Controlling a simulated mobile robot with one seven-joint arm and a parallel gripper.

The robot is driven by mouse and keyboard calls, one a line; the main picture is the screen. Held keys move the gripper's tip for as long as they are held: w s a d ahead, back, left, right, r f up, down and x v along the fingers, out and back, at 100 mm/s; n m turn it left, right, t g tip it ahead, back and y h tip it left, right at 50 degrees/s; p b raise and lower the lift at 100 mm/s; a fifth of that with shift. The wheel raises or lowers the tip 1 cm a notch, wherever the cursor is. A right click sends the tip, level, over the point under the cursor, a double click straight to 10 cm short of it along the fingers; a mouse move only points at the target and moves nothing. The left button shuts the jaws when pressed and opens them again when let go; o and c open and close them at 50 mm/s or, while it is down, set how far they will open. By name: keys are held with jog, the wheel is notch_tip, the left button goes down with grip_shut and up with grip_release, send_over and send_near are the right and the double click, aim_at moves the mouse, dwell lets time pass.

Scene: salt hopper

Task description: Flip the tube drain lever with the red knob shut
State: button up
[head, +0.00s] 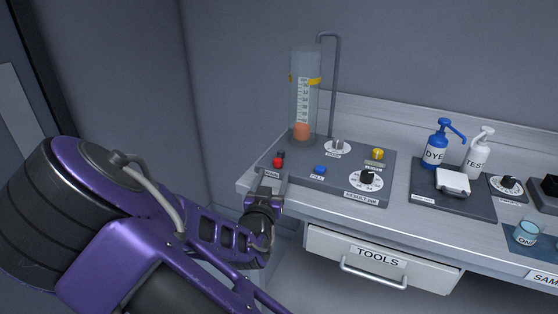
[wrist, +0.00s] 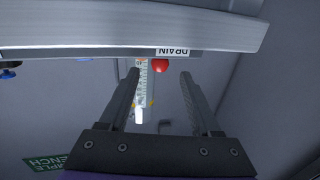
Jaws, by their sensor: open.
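The drain lever's red knob (head: 278,162) sits at the front left of the grey tube panel, with a small dark part beside it. The DRAIN label is just in front of it, partly hidden by my gripper in the head view. The clear graduated tube (head: 304,95) stands behind, with orange-red content at its bottom. My gripper (head: 270,181) is at the counter's front left edge, just in front of the knob. In the wrist view the red knob (wrist: 160,65) shows between the fingertips of my open gripper (wrist: 160,74). Nothing is held, and I cannot tell whether they touch.
On the same panel are a blue button (head: 320,170), a black dial (head: 367,178), a yellow knob (head: 377,154) and a silver knob (head: 338,145). DYE (head: 436,145) and TEST (head: 478,155) bottles stand to the right. The TOOLS drawer (head: 380,261) is below the counter.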

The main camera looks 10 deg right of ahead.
aim_at(277, 164)
jog(key=x, duration=0.9)
jog(key=shift+w+b, duration=0.1)
jog(key=shift+b, duration=0.2)
grip_shut()
